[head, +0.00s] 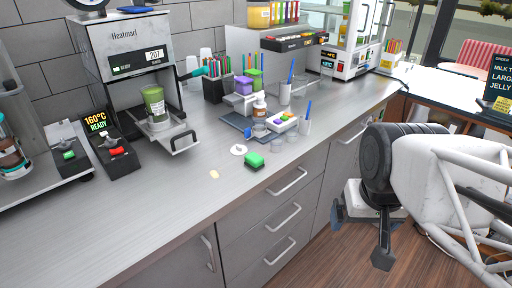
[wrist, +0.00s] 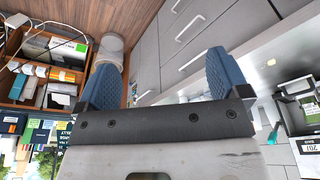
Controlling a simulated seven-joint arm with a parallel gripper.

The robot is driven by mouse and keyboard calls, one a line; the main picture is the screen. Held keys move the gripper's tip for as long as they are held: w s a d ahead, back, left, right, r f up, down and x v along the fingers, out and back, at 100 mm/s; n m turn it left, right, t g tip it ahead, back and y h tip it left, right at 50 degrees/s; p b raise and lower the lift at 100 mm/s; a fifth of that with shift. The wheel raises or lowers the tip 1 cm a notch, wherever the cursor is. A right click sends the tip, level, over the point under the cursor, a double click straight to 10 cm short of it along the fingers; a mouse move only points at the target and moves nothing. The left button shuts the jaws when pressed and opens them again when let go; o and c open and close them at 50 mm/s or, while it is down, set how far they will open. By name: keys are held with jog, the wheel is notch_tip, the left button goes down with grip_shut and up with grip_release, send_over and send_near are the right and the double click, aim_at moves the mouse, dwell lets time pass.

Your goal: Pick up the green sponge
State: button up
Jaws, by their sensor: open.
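The green sponge (head: 254,160) lies on the grey counter near its front edge, in the middle of the head view. It has a darker lower layer, and nothing touches it. I cannot make it out with certainty in the wrist view. My gripper shows low at the right of the head view, beyond the counter's front edge and above the floor, well apart from the sponge. In the wrist view my gripper (wrist: 160,82) has its two blue fingers wide apart, with nothing between them.
A white disc (head: 238,150) and a small beige piece (head: 214,174) lie near the sponge. Behind it is a grey tray (head: 236,123) with bottles and blocks. The cup sealer (head: 135,60) with a green cup (head: 154,102) stands left. The counter's front left is clear. Drawer handles (head: 287,181) project below.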

jog(key=w+a+r+m, duration=0.2)
jog(key=w+a, duration=0.1)
jog(key=w, duration=0.7)
jog(key=m+g, duration=0.3)
jog(key=m, duration=0.3)
send_over(254, 157)
jog(key=f, duration=0.9)
jog(key=shift+s+d+f, duration=0.2)
jog(key=shift+s+d, duration=0.1)
jog(key=shift+d, duration=0.05)
jog(key=shift+w+a+f+m, duration=0.3)
jog(key=shift+w+a, duration=0.05)
jog(key=shift+f, duration=1.25)
jog(key=shift+f, duration=2.65)
